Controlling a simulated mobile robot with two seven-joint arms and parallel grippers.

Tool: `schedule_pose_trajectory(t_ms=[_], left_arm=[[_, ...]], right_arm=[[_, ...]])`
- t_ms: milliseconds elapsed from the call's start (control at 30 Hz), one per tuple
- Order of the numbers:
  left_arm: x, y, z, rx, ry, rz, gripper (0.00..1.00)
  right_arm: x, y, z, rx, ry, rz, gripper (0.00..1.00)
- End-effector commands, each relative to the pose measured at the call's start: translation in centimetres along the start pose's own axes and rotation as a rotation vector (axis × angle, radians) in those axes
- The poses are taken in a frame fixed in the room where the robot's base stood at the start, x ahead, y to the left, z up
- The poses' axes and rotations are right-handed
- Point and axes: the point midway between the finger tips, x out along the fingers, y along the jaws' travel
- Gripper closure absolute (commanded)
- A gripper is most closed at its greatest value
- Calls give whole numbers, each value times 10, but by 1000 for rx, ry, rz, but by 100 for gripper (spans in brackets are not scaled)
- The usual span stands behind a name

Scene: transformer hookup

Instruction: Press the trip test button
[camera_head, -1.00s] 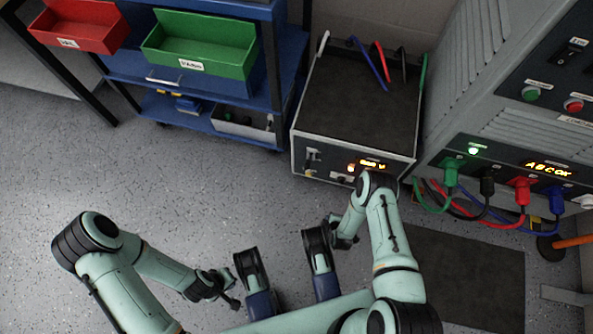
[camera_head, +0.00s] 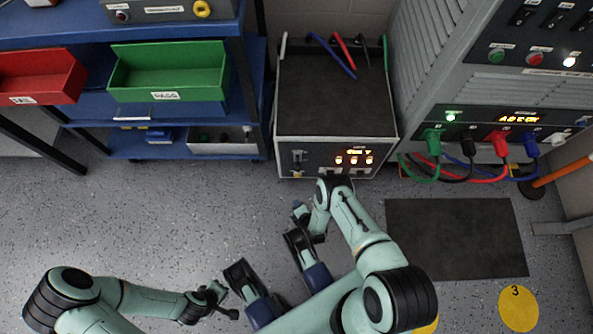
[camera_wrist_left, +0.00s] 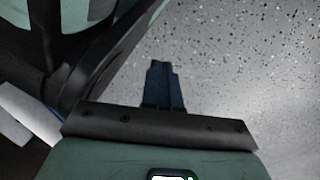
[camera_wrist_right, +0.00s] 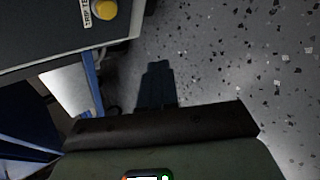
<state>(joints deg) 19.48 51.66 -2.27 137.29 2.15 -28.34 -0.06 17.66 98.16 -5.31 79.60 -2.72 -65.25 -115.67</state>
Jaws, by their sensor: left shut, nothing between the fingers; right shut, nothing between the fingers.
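The trip test button is a round yellow button (camera_wrist_right: 105,10) beside a partly cut-off label on a dark panel, at the top left of the right wrist view. In the head view, the black-topped box (camera_head: 335,95) has a front panel with lit orange lamps and a lever. My right gripper (camera_head: 299,206) is low in front of this box's left side. Its shut, empty fingers show in the right wrist view (camera_wrist_right: 156,70), apart from the button. My left gripper's shut, empty fingers (camera_wrist_left: 163,70) are over bare floor, away from the box.
A blue cart (camera_head: 258,90) with a green bin (camera_head: 170,75) and a red bin (camera_head: 35,80) stands left of the box. A grey cabinet (camera_head: 425,90) with coloured plugged cables is at the right.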

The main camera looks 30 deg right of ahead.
Motion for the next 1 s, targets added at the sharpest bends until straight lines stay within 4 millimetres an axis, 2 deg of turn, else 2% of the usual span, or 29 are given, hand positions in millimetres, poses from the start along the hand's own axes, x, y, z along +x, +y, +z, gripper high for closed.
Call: schedule_pose_trajectory(t_ms=[267,667,1000], left_arm=[[9,-9,10,-11,-35,-17,100],[28,-40,51,-56,-180,-79,100],[26,-38,48,-52,-171,-75,100]], right_arm=[[12,7,9,3,-2,1,100],[46,33,33,2,-1,1,100],[61,44,44,2,0,-1,100]])
